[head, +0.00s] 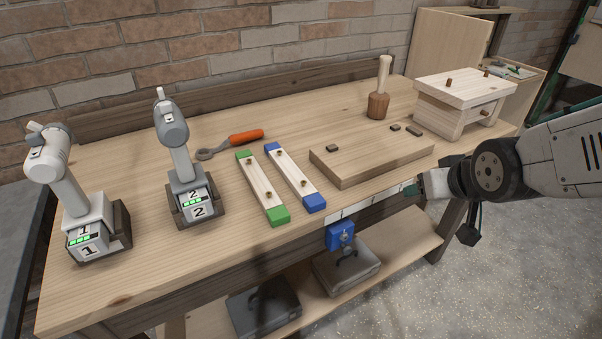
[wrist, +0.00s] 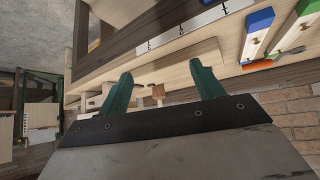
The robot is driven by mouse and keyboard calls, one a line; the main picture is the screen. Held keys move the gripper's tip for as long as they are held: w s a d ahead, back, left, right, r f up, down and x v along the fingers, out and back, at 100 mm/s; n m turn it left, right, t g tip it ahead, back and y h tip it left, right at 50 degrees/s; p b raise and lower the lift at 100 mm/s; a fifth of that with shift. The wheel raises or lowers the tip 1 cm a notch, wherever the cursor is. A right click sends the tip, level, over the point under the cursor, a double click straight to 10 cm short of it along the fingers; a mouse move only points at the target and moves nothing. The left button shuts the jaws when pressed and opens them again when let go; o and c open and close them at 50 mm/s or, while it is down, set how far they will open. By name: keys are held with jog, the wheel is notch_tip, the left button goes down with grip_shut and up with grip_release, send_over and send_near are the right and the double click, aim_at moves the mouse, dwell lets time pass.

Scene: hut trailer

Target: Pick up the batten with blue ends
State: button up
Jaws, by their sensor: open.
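The batten with blue ends (head: 292,175) lies flat on the workbench, a pale wooden strip with two brass-coloured knobs. It sits just right of a similar batten with green ends (head: 261,189), close and nearly parallel. In the wrist view the blue-ended batten (wrist: 252,47) is at the upper right. My gripper (wrist: 161,69) shows two green fingers spread apart with nothing held between them. It is off the bench's front right side, well away from the batten, with my arm coming in from the right in the head view.
On the workbench (head: 120,290), a thick wooden board (head: 365,160) with small dark blocks lies right of the battens. A mallet (head: 378,90) and wooden stool-like box (head: 462,95) stand behind. An orange-handled tool (head: 245,136) and two numbered devices (head: 88,238) (head: 196,203) are left.

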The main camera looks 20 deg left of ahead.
jog(key=w+a+f+n+t+y, duration=0.1)
jog(key=a+f, duration=0.1)
jog(key=a, duration=0.3)
jog(key=w+a+f+n+y, duration=0.1)
jog(key=a+f+y, duration=0.15)
jog(key=a, duration=0.35)
jog(key=n+y, duration=0.2)
jog(key=y, duration=0.1)
send_near(306, 189)
jog(key=shift+w+a+f+t, duration=0.4)
jog(key=shift+w+a+f, duration=0.1)
jog(key=shift+w, duration=0.2)
jog(key=shift+a+f, duration=0.1)
jog(key=shift+a, duration=0.2)
jog(key=x, duration=0.7)
jog(key=shift+a+f, duration=0.15)
jog(key=shift+a, duration=0.05)
jog(key=c, duration=1.2)
